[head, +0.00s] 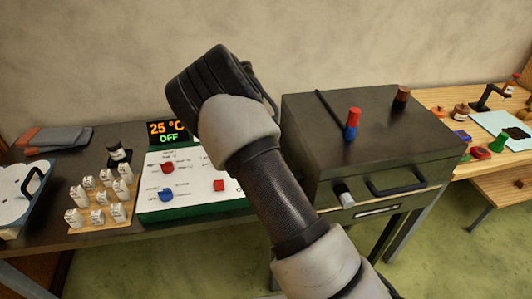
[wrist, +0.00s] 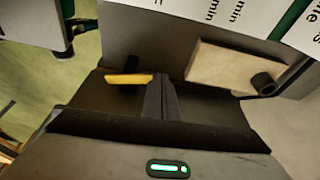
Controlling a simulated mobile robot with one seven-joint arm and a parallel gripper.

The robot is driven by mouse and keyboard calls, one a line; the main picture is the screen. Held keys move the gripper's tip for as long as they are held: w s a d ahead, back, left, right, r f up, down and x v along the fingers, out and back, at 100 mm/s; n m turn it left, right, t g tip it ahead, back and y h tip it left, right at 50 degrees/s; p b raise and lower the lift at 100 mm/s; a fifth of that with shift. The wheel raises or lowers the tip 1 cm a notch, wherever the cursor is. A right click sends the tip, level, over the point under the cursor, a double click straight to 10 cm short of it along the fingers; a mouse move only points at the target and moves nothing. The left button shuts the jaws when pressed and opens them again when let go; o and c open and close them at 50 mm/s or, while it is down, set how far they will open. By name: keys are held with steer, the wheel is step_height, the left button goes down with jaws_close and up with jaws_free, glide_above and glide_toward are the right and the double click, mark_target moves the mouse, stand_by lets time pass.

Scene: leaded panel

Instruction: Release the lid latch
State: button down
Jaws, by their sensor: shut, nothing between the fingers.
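The dark box (head: 325,170) with a flat lid (head: 375,105) stands right of centre in the head view, and its lid looks closed. A short grey knob (head: 345,194), which looks like the latch, sits on the box's front, left of a black bar handle (head: 400,184). My gripper's fingers show dark and together in the wrist view (wrist: 158,98), with nothing seen between them. In the head view my arm rises left of the box, and its dark end hides the fingertips. The latch is not recognisable in the wrist view.
A red-and-blue cylinder (head: 353,123) and a brown one (head: 402,96) stand on the lid. Left of my arm are a control panel (head: 160,207), a display reading 25 °C OFF (head: 168,132), and a board of small white pieces (head: 122,212). Right is a cluttered wooden table (head: 450,98).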

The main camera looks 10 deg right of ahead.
steer(key=shift+w+d+m, duration=0.55)
steer(key=shift+d+m, duration=0.15)
steer(key=shift+d, duration=0.05)
steer(key=shift+w+d, duration=0.1)
steer(key=shift+d, duration=0.1)
steer(key=shift+r, duration=0.1)
